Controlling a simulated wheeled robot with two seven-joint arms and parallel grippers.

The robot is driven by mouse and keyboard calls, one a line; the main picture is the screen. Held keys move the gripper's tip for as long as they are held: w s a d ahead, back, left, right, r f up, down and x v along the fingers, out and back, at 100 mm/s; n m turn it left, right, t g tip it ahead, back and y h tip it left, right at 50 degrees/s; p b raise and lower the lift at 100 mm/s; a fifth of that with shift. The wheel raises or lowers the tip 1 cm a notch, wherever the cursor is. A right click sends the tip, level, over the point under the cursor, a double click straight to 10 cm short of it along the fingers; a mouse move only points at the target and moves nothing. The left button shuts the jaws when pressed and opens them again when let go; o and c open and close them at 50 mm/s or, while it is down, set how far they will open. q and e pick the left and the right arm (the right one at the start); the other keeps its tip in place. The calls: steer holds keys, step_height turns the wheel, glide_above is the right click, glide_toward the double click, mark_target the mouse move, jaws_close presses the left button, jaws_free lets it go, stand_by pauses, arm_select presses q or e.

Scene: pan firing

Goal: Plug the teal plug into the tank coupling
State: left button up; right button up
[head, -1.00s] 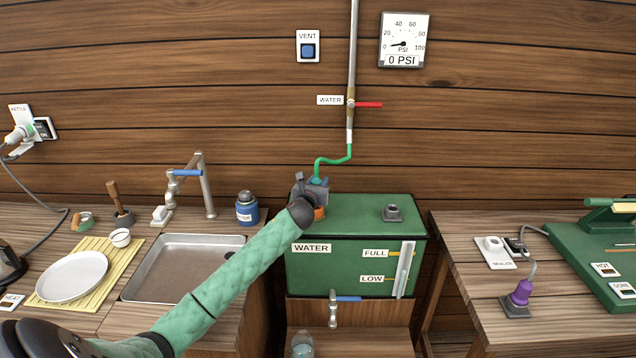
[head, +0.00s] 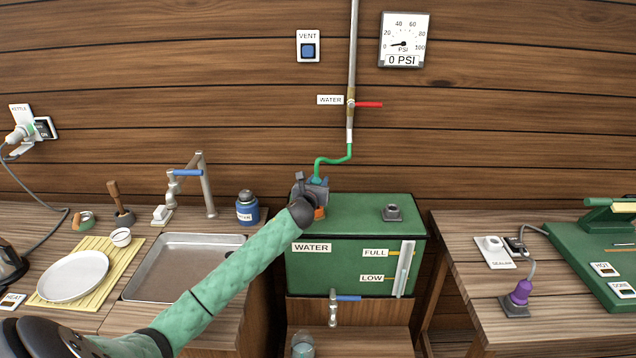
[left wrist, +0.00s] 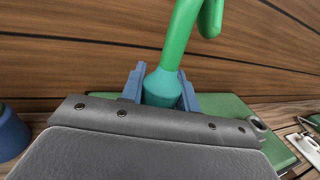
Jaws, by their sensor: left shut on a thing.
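The teal plug (head: 319,181) hangs on the green hose that comes from the pipe on the wall. My left gripper (head: 317,184) is shut on it, over the back left part of the green tank (head: 350,213) labelled WATER. In the left wrist view the plug (left wrist: 162,88) sits between the two blue fingers, with the hose rising from it. Its lower end is hidden behind the gripper body. The dark grey tank coupling (head: 392,212) stands on the tank's lid, to the right of the plug and apart from it. My right gripper is out of view.
The water pipe (head: 351,130) with a red-handled valve (head: 367,104) runs down the wall above the tank. A blue bottle (head: 247,208) and a sink (head: 183,268) are at left. A bench with a purple plug (head: 521,292) is at right. The lid around the coupling is clear.

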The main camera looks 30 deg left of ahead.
arm_select(q)
steer(key=shift+p, duration=0.3)
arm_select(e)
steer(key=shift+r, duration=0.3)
